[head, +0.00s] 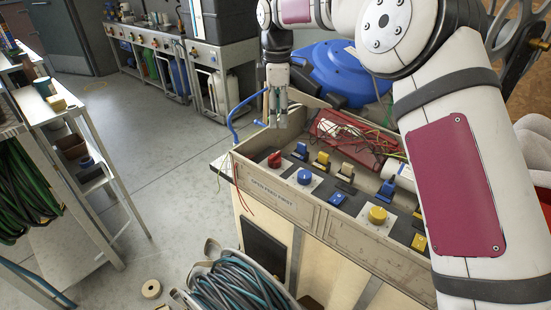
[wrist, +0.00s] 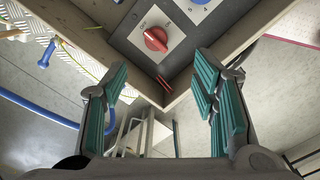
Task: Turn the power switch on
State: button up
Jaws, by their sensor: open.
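A red rotary knob (head: 274,159) sits at the left end of the control panel (head: 275,197). I cannot tell for sure that this is the power switch. My gripper (head: 277,107) hangs above the panel's far left corner, above and behind the red knob. In the wrist view my gripper (wrist: 160,78) has its teal fingers wide apart with nothing between them. The knob is beyond the fingertips, untouched.
The panel also holds a blue knob (head: 304,177), a yellow knob (head: 377,215) and several levers. A raised wooden rim surrounds it. A red box with wires (head: 352,138) lies behind. A blue drum (head: 345,72) stands farther back. Open floor lies left.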

aim_at(275, 155)
jog(key=f, duration=0.5)
jog(key=f+b, duration=0.1)
jog(key=f, duration=0.4)
jog(key=a+f, duration=0.1)
jog(key=f, duration=0.4)
jog(key=shift+w+f+b, duration=0.3)
jog(key=shift+w+b, duration=0.05)
jog(key=shift+w, duration=0.05)
jog(key=shift+d, duration=0.1)
jog(key=c, duration=1.1)
